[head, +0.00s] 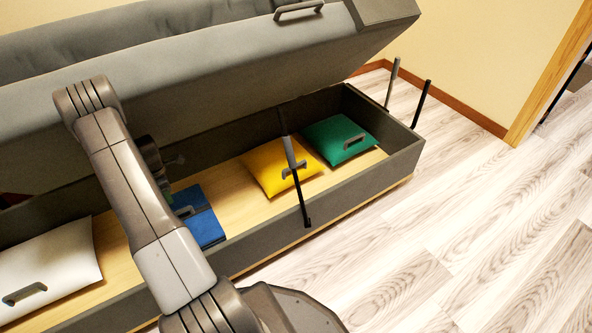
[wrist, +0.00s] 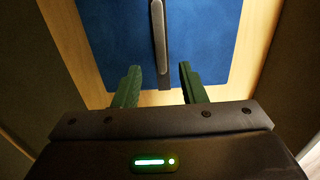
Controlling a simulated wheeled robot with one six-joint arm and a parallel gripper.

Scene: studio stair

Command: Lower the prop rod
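A dark rod with a grey sleeve (head: 290,152) rises from the front rim of the open storage box, towards the raised seat lid (head: 215,85); I cannot tell whether its top touches the lid. Two more rods, one dark (head: 421,104) and one with a grey upper part (head: 392,82), stand at the box's right end. Which one is the prop rod is not clear. My gripper (wrist: 159,78) is open above a blue item (wrist: 205,40) with a grey bar handle (wrist: 158,42). The handle lines up with the gap between the fingers. In the head view my arm mostly hides the gripper.
The box (head: 398,156) holds a blue item (head: 207,226), a yellow cushion (head: 262,168), a green cushion (head: 330,132) and a white cushion (head: 55,258), with handles on them. Pale floor (head: 470,220) is clear to the right.

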